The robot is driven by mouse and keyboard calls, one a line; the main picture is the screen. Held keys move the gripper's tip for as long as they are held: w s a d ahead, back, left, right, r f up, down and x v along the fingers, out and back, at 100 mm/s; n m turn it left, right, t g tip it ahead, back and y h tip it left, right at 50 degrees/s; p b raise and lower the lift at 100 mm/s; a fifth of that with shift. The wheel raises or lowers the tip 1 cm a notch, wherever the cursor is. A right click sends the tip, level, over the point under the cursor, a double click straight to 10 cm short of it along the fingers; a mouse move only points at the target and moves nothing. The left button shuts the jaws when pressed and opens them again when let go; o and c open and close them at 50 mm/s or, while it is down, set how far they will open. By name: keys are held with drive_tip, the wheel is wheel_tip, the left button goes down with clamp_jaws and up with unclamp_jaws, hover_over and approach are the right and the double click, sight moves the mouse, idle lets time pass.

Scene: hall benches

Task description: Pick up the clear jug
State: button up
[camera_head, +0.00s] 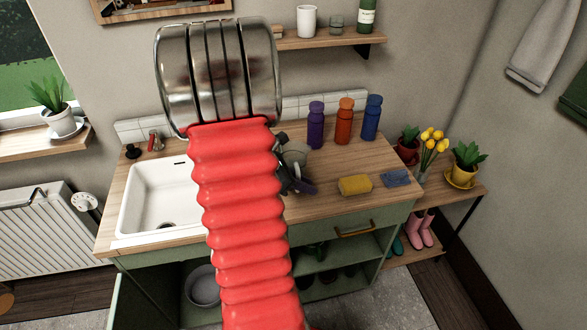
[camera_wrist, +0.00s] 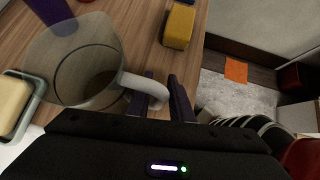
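The clear jug (camera_wrist: 85,62) is see-through with a pale handle (camera_wrist: 143,86) that points toward my gripper (camera_wrist: 163,84) in the wrist view. The two dark fingers are at the handle, with its outer part between them. I cannot tell if they press on it. In the head view, the jug (camera_head: 296,154) stands on the wooden counter (camera_head: 330,200), right of the sink. My red arm and its metal cuff partly hide it there. My gripper (camera_head: 297,183) shows only in part, close beside the jug.
A yellow block (camera_head: 355,184) and a blue sponge (camera_head: 396,177) lie right of the jug. Purple (camera_head: 316,125), orange (camera_head: 344,122) and blue (camera_head: 371,118) bottles stand behind it. A dish with a pale bar (camera_wrist: 12,102) is beside the jug. The white sink (camera_head: 160,195) is left.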

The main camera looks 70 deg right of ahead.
drive_tip(key=shift+c, duration=0.6)
clamp_jaws()
